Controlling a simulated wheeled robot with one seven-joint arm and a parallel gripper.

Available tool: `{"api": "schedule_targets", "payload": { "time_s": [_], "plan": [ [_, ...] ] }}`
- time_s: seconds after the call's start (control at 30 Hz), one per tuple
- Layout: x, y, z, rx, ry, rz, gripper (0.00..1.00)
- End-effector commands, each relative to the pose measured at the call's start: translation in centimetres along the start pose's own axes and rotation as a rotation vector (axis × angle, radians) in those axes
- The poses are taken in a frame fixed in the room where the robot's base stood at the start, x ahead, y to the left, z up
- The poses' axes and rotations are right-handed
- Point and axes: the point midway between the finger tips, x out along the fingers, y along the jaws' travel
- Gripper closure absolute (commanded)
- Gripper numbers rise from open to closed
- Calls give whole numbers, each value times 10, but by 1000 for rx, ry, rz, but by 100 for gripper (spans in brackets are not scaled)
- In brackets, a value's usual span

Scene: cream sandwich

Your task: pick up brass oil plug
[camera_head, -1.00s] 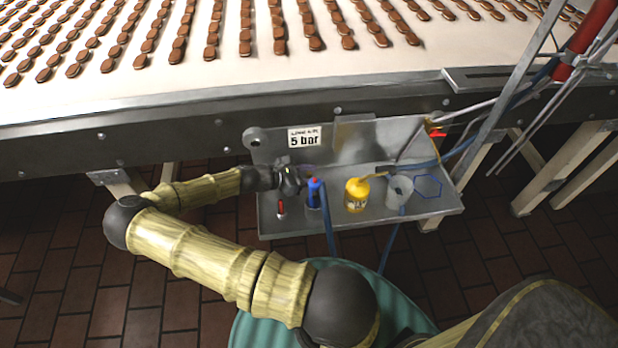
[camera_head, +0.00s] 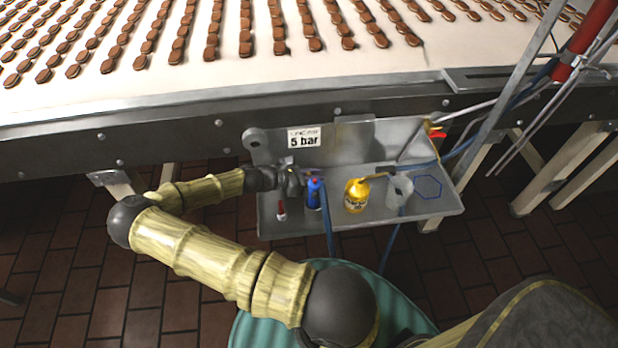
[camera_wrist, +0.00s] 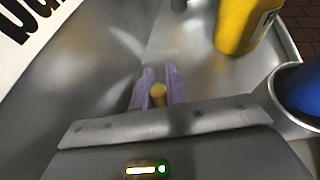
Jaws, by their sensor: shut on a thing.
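The brass oil plug (camera_wrist: 158,93) is a small golden piece between the purple fingers of my gripper (camera_wrist: 157,85) in the wrist view. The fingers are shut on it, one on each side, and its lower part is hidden. In the head view my gripper (camera_head: 304,172) is over the left part of the metal tray, just behind the blue cylinder. The plug cannot be made out there. I cannot tell whether the plug touches the tray.
The metal tray (camera_head: 440,205) holds a blue cylinder (camera_head: 314,195), a yellow bottle (camera_head: 356,197), a greyish cup (camera_head: 399,188) and a small red-and-white item (camera_head: 281,210). A back wall carries a "5 bar" label (camera_head: 304,139). The conveyor (camera_head: 235,75) lies behind.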

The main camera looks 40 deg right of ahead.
Motion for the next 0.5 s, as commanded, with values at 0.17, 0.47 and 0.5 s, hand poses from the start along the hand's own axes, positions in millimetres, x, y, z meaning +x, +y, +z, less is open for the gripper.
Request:
{"api": "schedule_targets", "payload": {
  "time_s": [0.17,0.47,0.5],
  "plan": [
    [0,0,1,0,0,0,100],
    [-14,0,32,3,2,0,100],
    [-17,1,40,4,3,1,100]
  ]
}}
